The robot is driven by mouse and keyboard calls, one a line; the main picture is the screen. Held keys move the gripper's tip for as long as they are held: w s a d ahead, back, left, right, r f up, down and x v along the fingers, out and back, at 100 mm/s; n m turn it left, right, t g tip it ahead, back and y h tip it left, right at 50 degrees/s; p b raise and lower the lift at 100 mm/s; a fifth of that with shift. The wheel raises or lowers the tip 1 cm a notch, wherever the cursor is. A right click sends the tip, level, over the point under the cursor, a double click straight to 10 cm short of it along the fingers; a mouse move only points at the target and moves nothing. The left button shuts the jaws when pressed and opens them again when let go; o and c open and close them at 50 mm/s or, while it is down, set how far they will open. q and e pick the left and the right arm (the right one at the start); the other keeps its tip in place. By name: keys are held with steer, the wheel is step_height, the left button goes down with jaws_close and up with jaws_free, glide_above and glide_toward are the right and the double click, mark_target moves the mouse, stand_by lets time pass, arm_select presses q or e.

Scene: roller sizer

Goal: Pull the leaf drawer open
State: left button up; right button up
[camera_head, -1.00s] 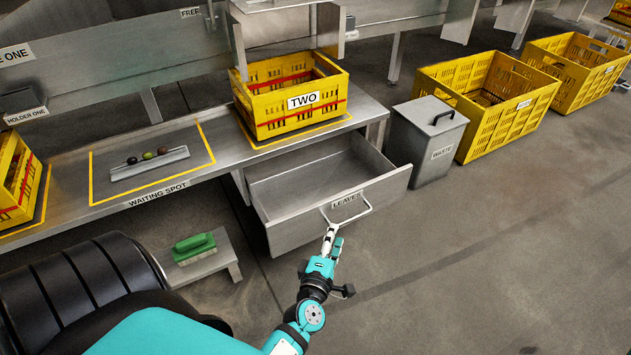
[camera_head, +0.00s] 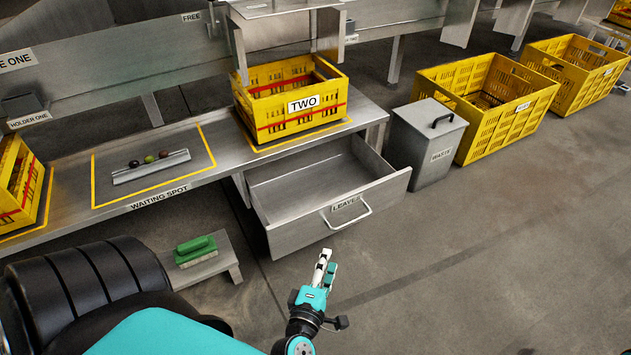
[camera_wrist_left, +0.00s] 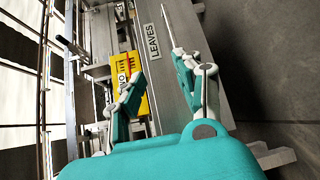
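The leaf drawer (camera_head: 290,238), a grey metal box labelled LEAVES, is pulled out from under the bench, and its visible inside is empty. Its bar handle (camera_head: 352,214) is on the front panel. My left gripper (camera_head: 327,260) is just in front of and below the handle, apart from it. In the left wrist view the fingers of the left gripper (camera_wrist_left: 166,70) are spread with nothing between them, facing the drawer front (camera_wrist_left: 172,88) with its LEAVES label (camera_wrist_left: 153,41).
Yellow crate TWO (camera_head: 290,116) stands on the bench above the drawer. A grey waste bin (camera_head: 427,150) is close to its right. A low stand with a green brush (camera_head: 196,250) is to the left. A tray (camera_head: 150,174) holds small fruits.

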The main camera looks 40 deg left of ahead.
arm_select(q)
steer(key=p+v, duration=0.1)
steer(key=v, duration=0.6)
steer(key=shift+s+d, duration=0.15)
steer(key=shift+s, duration=0.15)
stand_by(0.3)
steer(key=shift+p, duration=0.4)
